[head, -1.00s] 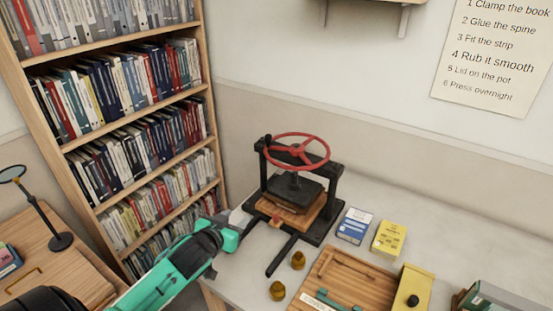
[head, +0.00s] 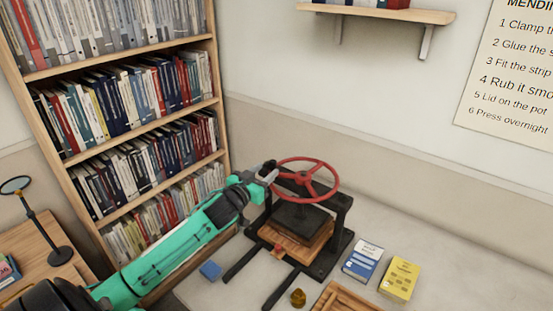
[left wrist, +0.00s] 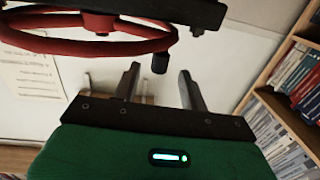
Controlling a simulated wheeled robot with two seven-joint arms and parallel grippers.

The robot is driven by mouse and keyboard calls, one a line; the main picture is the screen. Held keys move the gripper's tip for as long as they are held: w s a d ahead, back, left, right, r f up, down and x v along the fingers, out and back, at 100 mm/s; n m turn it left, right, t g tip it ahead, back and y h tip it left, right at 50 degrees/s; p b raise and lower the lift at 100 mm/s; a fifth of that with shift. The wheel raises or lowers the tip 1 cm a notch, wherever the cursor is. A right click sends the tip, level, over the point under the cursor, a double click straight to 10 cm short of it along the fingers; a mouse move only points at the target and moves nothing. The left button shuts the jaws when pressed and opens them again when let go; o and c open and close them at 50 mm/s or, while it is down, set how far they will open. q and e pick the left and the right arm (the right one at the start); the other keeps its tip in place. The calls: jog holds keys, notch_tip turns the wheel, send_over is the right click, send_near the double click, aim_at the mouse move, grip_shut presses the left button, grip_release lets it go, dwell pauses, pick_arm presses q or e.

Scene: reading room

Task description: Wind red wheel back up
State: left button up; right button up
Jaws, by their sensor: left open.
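The red wheel (head: 304,179) sits on top of the black press (head: 343,217). Under it are a dark platen (head: 301,216) and a wooden board (head: 290,236). My left gripper (head: 270,175) is at the wheel's left rim. In the left wrist view the wheel (left wrist: 90,22) fills the upper left, with a short black handle (left wrist: 160,63) hanging from its rim. The left gripper's fingers (left wrist: 158,80) are apart, with the handle's end showing near the gap between their tips. I cannot tell if they touch it. My right gripper is not in view.
A blue block (head: 210,271), a brass knob (head: 298,297), a blue-and-white box (head: 363,260) and a yellow box (head: 400,279) stand around the press on the pale worktop. A bookcase (head: 222,90) rises behind my left arm. A wall shelf (head: 400,13) hangs above.

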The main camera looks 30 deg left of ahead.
aim_at(271, 166)
pick_arm(q)
jog(key=w, duration=0.2)
jog(key=shift+w+r+p, duration=0.15)
jog(key=shift+w+p, duration=0.55)
jog(key=shift+w, duration=1.7)
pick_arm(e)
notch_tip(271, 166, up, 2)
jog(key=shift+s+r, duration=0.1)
pick_arm(q)
jog(key=shift+f, duration=0.2)
jog(key=shift+c, duration=0.4)
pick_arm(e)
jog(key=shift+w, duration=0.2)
pick_arm(q)
grip_shut()
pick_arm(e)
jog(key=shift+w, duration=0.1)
